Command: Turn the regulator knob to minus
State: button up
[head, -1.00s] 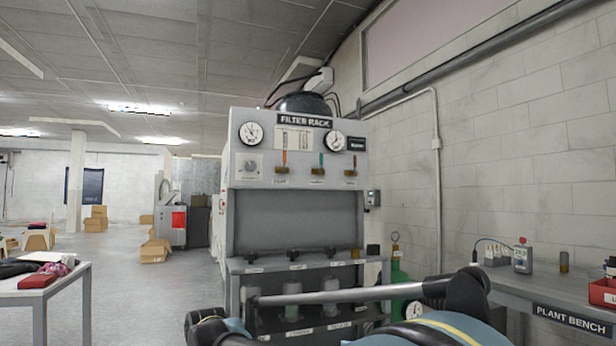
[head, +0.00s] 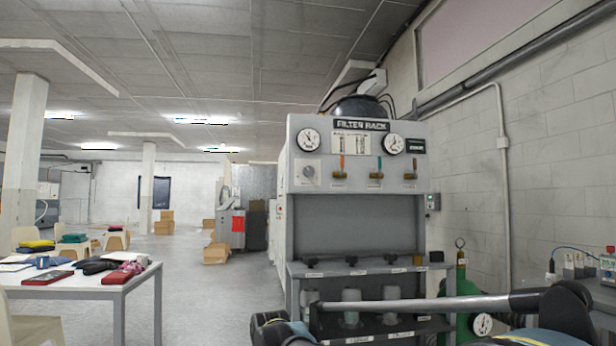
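The filter rack (head: 355,237) stands right of the middle in the head view. A round knob on a pale square plate (head: 309,172) sits at the left of its upper panel, below a round gauge (head: 309,140). The knob's markings, including any minus, are too small to read. A green cylinder (head: 462,300) with a gauge (head: 483,324) stands at the rack's right side, partly hidden by my arm. Whether it carries a regulator knob I cannot tell. My arm crosses the bottom right of the view, well in front of the rack. My gripper is not visible.
A white table (head: 120,291) with books and other items stands at the left, with chairs (head: 28,330) around it. Cardboard boxes (head: 215,253) lie on the floor further back. Grey floor (head: 205,300) is clear between table and rack. A block wall (head: 560,160) closes the right.

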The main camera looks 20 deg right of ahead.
aim_at(308, 171)
jog(key=z, duration=1.7)
jog(key=k, duration=1.7)
jog(key=u, duration=0.7)
jog(key=i, duration=1)
